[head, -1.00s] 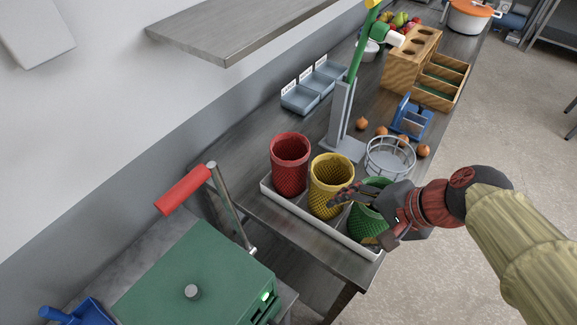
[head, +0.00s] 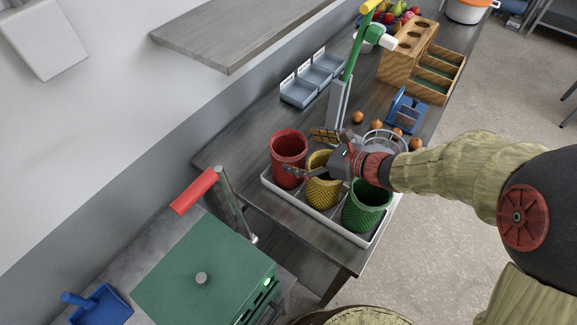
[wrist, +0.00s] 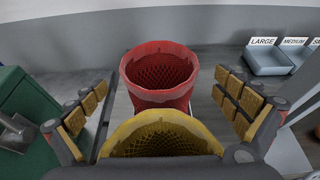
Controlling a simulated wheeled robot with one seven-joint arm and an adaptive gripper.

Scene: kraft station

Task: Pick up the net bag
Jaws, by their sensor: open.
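Three upright, open-topped net bags stand in a row in a white tray (head: 330,225): a red net bag (head: 287,172) at the left, a yellow net bag (head: 322,193) in the middle and a green net bag (head: 365,209) at the right. My gripper (head: 308,153) is open and empty, over the yellow bag and pointing toward the red one. In the wrist view the red bag (wrist: 160,98) shows between my spread fingers (wrist: 161,80), farther out. The yellow bag (wrist: 160,128) is nearer, its lower part hidden by my gripper.
A green and grey upright stand (head: 340,100) and a wire basket (head: 385,140) are behind the bags, with several onions (head: 358,117) nearby. Labelled grey bins (head: 312,82) line the wall. A green machine with a red handle (head: 205,270) stands at front left. A shelf (head: 240,30) overhangs.

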